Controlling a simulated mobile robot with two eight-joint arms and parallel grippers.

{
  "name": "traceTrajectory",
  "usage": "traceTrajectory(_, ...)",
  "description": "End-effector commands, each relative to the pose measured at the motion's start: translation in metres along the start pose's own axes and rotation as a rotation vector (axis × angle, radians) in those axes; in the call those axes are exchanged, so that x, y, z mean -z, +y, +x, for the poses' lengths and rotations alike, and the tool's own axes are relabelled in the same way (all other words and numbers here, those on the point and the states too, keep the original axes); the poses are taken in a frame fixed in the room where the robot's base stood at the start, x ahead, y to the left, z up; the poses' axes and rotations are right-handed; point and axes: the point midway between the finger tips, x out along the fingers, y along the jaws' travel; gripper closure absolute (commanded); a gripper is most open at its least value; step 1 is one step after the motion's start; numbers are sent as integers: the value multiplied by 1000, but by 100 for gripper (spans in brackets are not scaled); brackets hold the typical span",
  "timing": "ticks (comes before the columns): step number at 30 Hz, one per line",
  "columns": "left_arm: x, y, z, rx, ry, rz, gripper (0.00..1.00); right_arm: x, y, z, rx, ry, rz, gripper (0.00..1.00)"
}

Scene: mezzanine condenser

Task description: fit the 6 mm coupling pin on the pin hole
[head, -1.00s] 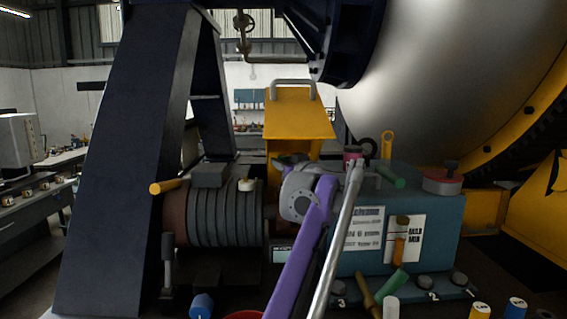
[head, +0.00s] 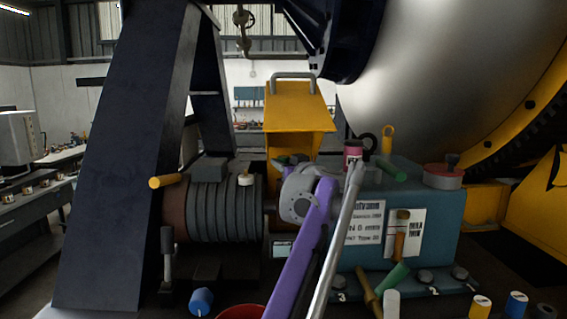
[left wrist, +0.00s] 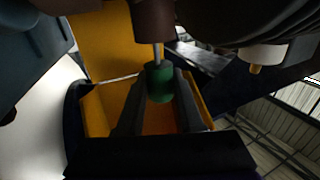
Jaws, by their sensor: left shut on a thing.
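My left gripper (left wrist: 160,100) is shut on the green head of a pin, which I take to be the 6 mm coupling pin (left wrist: 159,82). The pin's silver shank points up in the left wrist view, toward a dark brown part (left wrist: 155,20). The shank's end meets or passes behind that part's edge. I cannot tell whether it is in a hole, and no pin hole is clearly visible. In the head view my left gripper (head: 290,160) is mostly hidden behind my own arm, over the shaft between the ribbed drum and the teal housing.
A yellow guard (head: 298,110) rises behind. Several small pieces lie in front.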

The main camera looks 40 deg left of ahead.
Motion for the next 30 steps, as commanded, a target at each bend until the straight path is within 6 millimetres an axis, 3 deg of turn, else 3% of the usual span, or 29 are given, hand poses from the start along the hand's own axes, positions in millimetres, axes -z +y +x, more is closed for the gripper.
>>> traceTrajectory(30, -19, 0, 0, 0, 0, 1, 100, -10, 0, 10, 0, -8, 0, 29)
